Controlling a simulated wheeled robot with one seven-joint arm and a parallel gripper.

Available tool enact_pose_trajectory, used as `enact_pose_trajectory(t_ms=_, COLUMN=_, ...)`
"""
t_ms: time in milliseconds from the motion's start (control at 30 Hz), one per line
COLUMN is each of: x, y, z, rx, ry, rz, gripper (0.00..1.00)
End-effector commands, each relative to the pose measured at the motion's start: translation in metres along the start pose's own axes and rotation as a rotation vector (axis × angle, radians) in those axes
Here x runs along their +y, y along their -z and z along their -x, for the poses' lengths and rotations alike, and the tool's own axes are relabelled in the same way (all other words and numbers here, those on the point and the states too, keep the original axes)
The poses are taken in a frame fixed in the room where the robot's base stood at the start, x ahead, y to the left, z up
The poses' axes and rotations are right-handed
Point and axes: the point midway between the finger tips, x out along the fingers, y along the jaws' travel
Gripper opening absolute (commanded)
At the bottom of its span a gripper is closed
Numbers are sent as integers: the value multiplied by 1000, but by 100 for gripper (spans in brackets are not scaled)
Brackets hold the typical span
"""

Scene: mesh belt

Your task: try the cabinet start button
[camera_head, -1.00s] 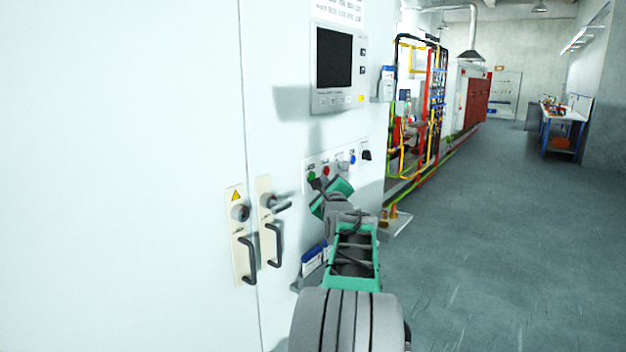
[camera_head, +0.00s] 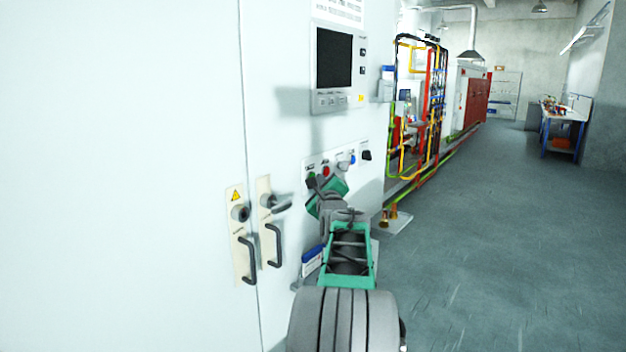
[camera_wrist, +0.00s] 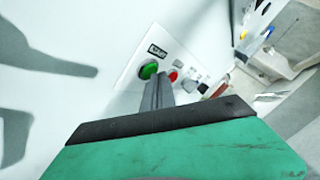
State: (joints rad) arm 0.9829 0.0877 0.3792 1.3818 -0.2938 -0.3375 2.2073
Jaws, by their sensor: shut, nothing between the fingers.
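The green start button (camera_wrist: 149,71) sits on a light control strip on the white cabinet front, under a dark label plate, in the wrist view. A red button (camera_wrist: 171,76) is just to its right. My gripper (camera_wrist: 157,84) is shut and empty, with its grey fingertips just below and beside the green button; I cannot tell whether they touch it. In the head view my gripper (camera_head: 312,183) is at the left end of the strip, where the green button is mostly hidden. The red button (camera_head: 326,171) shows there too.
A blue button (camera_head: 352,159) and a dark knob (camera_head: 366,155) sit further right on the strip. A screen panel (camera_head: 336,57) is above. Door handles (camera_head: 273,245) stick out at the left. The floor (camera_head: 480,230) to the right is open.

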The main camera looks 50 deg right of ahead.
Motion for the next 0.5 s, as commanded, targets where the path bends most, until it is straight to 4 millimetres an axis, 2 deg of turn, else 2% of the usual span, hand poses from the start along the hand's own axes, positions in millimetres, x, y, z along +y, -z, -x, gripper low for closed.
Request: enact_pose_trajectory(t_ms=500, x=3, y=-4, z=-4, rx=-2, ry=-1, rz=0, gripper=0)
